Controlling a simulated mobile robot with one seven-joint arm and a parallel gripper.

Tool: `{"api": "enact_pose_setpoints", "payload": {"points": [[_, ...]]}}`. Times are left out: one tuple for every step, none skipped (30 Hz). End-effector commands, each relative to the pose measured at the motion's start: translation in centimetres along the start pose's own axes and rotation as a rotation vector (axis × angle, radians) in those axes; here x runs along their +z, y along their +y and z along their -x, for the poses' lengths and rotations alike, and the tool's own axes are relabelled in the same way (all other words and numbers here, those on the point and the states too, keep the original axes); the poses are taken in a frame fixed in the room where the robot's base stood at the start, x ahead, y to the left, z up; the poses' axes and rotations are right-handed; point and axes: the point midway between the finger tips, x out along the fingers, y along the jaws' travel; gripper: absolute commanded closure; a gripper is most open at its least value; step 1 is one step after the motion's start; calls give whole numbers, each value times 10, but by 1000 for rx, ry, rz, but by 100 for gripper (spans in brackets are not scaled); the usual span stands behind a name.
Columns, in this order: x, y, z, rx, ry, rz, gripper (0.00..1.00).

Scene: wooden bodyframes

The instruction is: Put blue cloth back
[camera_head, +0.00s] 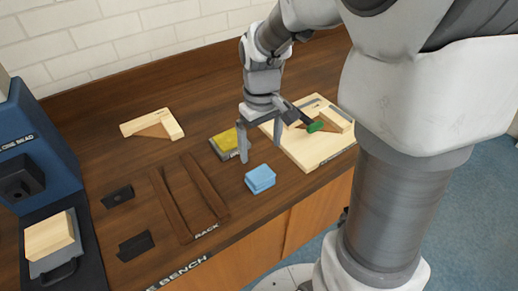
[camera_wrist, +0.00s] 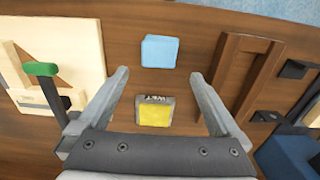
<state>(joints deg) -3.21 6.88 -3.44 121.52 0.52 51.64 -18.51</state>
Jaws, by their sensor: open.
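The blue cloth (camera_head: 260,179) is a folded light-blue block lying on the wooden bench near its front edge. In the wrist view the cloth (camera_wrist: 160,51) lies ahead of the fingertips, toward the top. My gripper (camera_head: 262,141) is open and empty above the bench, behind the cloth and apart from it. It also shows in the wrist view (camera_wrist: 160,77), with its two fingers spread wide. A grey tray marked WET (camera_wrist: 167,98) with a yellow pad (camera_wrist: 154,117) lies between and below the fingers. The yellow pad in its tray also shows in the head view (camera_head: 226,142), just left of my gripper.
A rack (camera_head: 172,205) of two dark wooden rails lies left of the cloth. A pale wooden board (camera_head: 306,153) with a green-handled tool (camera_head: 315,127) is at right. A blue machine (camera_head: 42,140) stands at far left. Bare bench surrounds the cloth.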

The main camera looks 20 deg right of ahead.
Motion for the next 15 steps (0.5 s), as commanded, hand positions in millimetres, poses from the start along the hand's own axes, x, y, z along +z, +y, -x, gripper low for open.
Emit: {"api": "enact_pose_setpoints", "payload": {"points": [[0, 0, 5, 1, 4, -1, 0], [1, 0, 7, 2, 8, -3, 0], [3, -1, 11, 3, 15, -8, 0], [5, -2, 15, 5, 23, -13, 0], [7, -2, 20, 8, 34, -20, 0], [11, -4, 27, 12, 53, -30, 0], [15, -5, 32, 15, 68, -40, 0], [19, -6, 39, 18, 87, -51, 0], [26, -9, 48, 24, 113, -66, 0], [31, -10, 55, 28, 134, -80, 0], [36, -12, 61, 31, 154, -92, 0], [44, -15, 69, 36, 181, -109, 0], [49, -17, 75, 40, 203, -120, 0], [54, -19, 80, 44, 223, -133, 0], [62, -21, 86, 48, 249, -150, 0]]}}
